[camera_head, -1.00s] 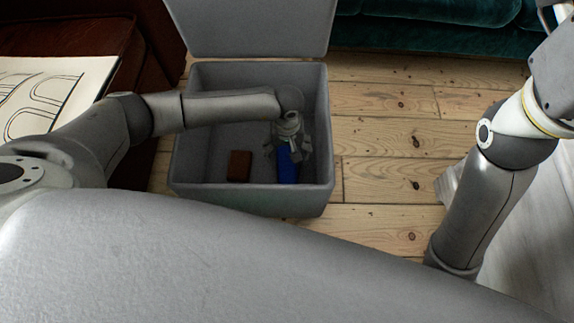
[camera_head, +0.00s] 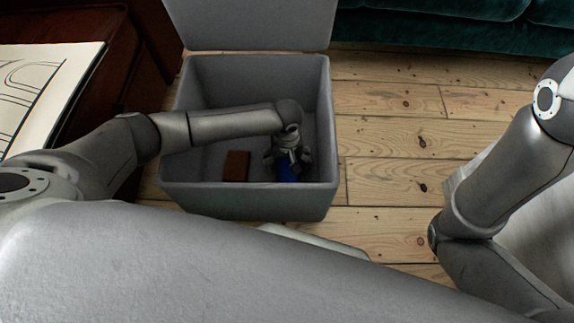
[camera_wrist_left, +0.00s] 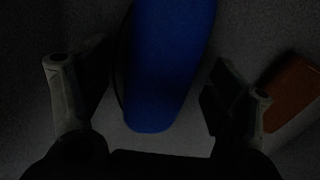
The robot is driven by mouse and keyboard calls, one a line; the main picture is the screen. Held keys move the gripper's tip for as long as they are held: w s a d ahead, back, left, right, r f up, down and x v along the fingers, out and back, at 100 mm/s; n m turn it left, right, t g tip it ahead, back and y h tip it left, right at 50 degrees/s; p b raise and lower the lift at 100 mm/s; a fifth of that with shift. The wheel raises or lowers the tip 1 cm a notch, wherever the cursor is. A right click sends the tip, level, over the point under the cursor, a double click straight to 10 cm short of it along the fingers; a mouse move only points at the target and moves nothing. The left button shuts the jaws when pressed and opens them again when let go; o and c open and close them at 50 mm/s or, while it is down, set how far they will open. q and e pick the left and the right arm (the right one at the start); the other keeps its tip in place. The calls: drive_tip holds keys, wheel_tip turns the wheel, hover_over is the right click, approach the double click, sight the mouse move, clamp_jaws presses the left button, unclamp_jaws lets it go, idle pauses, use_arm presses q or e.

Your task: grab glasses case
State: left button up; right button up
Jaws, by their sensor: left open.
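The blue glasses case (camera_head: 286,172) lies inside the open grey box (camera_head: 185,199), near its front right. My left gripper (camera_head: 287,160) reaches down into the box just above the case and covers part of it. In the left wrist view the blue case (camera_wrist_left: 168,60) lies lengthwise between the two spread fingers of my left gripper (camera_wrist_left: 158,105), with a gap on each side. The gripper is open and holds nothing. My right arm shows at the right of the head view, but its gripper is out of view.
A brown block-like item (camera_head: 236,166) lies in the box left of the case; it also shows in the left wrist view (camera_wrist_left: 292,92). The box's lid (camera_head: 250,24) stands open at the back. A teal sofa (camera_head: 440,22) is behind. Bare floorboards (camera_head: 390,150) lie to the right.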

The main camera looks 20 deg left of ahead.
use_arm(q)
drive_tip(key=shift+c, duration=0.5)
drive_tip(key=c, duration=1)
drive_tip(key=shift+r, duration=0.1)
drive_tip(key=shift+c, duration=0.2)
